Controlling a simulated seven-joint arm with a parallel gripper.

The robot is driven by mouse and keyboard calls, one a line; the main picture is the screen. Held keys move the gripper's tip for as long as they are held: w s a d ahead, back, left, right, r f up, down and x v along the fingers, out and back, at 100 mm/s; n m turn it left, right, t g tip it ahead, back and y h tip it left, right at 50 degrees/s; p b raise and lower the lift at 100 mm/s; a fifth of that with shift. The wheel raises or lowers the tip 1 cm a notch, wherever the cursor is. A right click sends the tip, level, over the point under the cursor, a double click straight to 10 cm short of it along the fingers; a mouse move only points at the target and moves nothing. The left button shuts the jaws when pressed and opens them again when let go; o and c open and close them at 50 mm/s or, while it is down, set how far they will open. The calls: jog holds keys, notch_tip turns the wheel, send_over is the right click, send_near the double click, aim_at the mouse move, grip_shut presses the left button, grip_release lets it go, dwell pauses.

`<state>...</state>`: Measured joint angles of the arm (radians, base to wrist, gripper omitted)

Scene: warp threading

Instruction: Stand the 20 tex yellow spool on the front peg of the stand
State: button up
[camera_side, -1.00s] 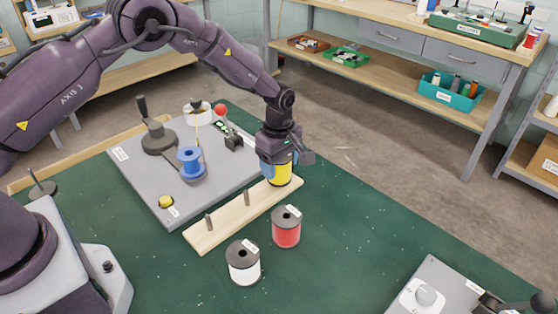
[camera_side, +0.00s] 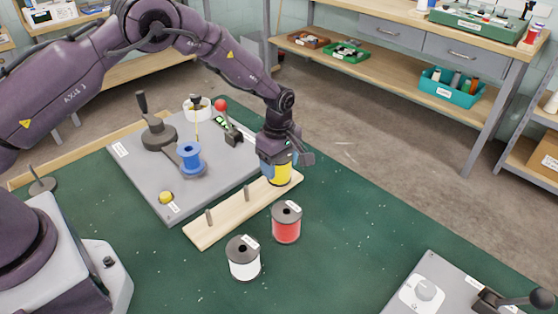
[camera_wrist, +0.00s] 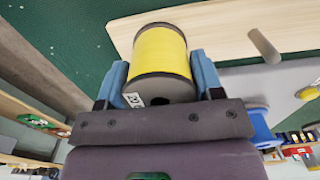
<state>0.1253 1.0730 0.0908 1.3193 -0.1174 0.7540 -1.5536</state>
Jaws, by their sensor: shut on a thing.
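My gripper (camera_side: 277,172) is shut on the yellow spool (camera_side: 283,174), with a blue finger on either side of it. The spool is upright at the far right end of the pale wooden stand (camera_side: 228,221). The wrist view also shows the yellow spool (camera_wrist: 160,56) between my fingers (camera_wrist: 160,82), with its dark end and a white label toward the camera. Two bare pegs show on the stand, a near-left peg (camera_side: 208,217) and a middle peg (camera_side: 247,195). The spool hides whatever is under it, so I cannot tell whether it rests on a peg.
A red spool (camera_side: 286,224) and a white spool (camera_side: 243,260) stand on the green table in front of the stand. Behind it is a grey plate (camera_side: 135,173) with a blue spool (camera_side: 189,158) and levers. A grey control box (camera_side: 440,275) sits at the lower right.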

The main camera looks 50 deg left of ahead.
jog(key=o, duration=1)
jog(key=r+m, duration=0.1)
jog(key=r, duration=0.3)
jog(key=s+r+m, duration=0.1)
jog(key=r+m, duration=0.1)
jog(key=r, duration=0.2)
jog(key=s+r+m, duration=0.1)
jog(key=r, duration=0.2)
jog(key=shift+s+a+r+g, duration=0.2)
jog(key=shift+s+r+g, duration=0.1)
jog(key=shift+r, duration=0.1)
jog(key=s+a+r+m+t, duration=0.1)
jog(key=s+r+m, duration=0.3)
jog(key=s, duration=0.5)
jog(key=s+a+r+m+t, duration=0.1)
jog(key=s+r+m+t, duration=0.2)
jog(key=s+r, duration=0.6)
jog(key=s+a+r+m+t, duration=0.1)
jog(key=s+r+m+t, duration=0.1)
jog(key=s+r+m, duration=0.4)
jog(key=shift+s+r+m, duration=0.15)
jog(key=shift+s+m, duration=0.05)
jog(key=shift+s, duration=0.75)
jog(key=shift+s+r+m, duration=0.1)
jog(key=shift+s+m, duration=0.1)
jog(key=shift+s, duration=0.75)
